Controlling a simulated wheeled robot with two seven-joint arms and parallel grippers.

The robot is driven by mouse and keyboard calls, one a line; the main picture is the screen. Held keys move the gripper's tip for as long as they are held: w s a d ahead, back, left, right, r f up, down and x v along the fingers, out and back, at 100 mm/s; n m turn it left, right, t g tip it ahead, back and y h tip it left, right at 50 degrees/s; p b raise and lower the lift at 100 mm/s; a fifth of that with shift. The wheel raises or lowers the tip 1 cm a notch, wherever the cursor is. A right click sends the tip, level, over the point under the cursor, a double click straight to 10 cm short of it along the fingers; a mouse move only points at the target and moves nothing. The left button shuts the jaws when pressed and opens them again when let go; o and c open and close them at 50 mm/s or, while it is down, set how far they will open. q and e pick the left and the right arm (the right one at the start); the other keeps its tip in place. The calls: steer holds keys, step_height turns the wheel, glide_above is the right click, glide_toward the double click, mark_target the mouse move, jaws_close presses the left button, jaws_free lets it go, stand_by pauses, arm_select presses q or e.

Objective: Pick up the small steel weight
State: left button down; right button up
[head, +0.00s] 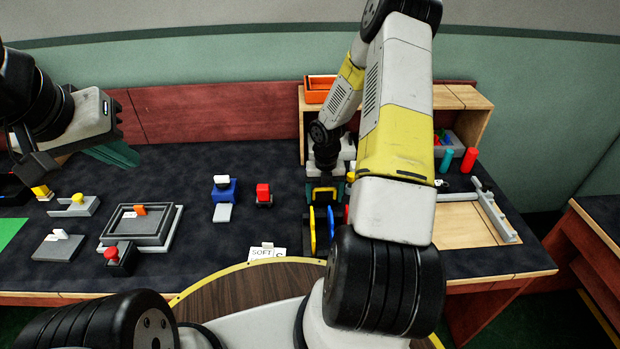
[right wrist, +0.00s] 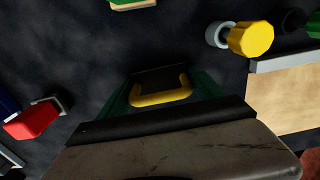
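My right gripper (right wrist: 160,97) points down at the dark mat, its two green fingers apart. A dark block with a yellow handle (right wrist: 162,97) lies between them; I cannot tell whether they touch it. I cannot tell for sure whether this block is the small steel weight. In the head view my right gripper (head: 325,192) is over the middle of the bench, partly hidden by my arm. My left gripper (head: 112,153), with teal fingers, hangs above the back left of the bench, away from the objects; its opening is unclear.
A yellow cylinder (right wrist: 250,38) lies near. A wooden board (head: 465,225) is at right, a shelf (head: 470,105) behind.

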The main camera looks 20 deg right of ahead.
steer(key=c, duration=1.2)
